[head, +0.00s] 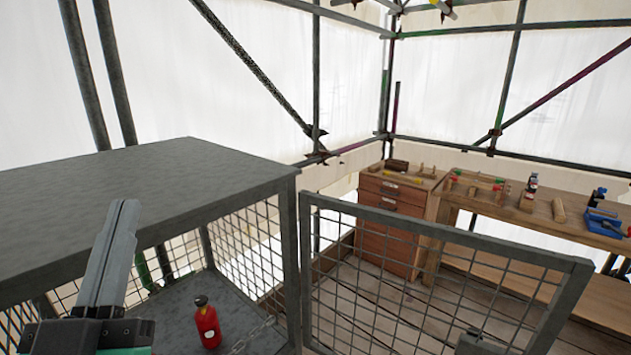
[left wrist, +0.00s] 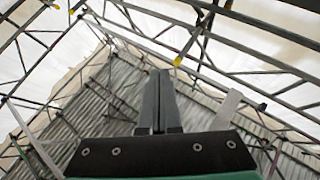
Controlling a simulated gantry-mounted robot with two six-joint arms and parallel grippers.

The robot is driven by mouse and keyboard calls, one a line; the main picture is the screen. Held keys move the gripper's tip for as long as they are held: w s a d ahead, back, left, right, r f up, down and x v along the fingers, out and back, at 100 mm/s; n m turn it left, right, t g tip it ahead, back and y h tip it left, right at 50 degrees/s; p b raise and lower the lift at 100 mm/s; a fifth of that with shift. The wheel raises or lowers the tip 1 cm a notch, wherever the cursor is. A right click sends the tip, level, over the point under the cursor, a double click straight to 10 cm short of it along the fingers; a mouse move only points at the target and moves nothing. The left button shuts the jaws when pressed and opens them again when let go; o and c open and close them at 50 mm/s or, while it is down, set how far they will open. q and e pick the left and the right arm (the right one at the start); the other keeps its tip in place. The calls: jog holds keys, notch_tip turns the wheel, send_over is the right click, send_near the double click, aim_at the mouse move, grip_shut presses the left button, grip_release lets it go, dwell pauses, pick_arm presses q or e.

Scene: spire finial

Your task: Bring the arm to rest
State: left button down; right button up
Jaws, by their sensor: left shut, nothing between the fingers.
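My left gripper (head: 124,208) is at the lower left of the head view. Its grey fingers point up, lie together and hold nothing. They appear in front of the mesh cage with the dark top (head: 130,180); I cannot tell the gap between them. In the left wrist view the shut fingers (left wrist: 158,76) point up towards the roof bars and pale sheeting. My right gripper does not show.
A red bottle (head: 207,323) stands on the shelf inside the cage. An open mesh gate (head: 448,240) spans the middle right. Behind it are a wooden drawer unit (head: 390,222) and a workbench (head: 480,215) with tools. Scaffold poles surround the area. A small pale shape at the bottom edge is unclear.

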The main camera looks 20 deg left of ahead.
pick_arm(q)
jog(key=s+d+r+m+t+h, duration=0.1)
jog(key=d+r+m+t+h, duration=0.4)
jog(key=d+r+h, duration=0.6)
notch_tip(320, 180, up, 35)
jog(key=a+h+p, duration=0.2)
jog(key=p, duration=3.6)
jog(key=shift+s+r, duration=0.15)
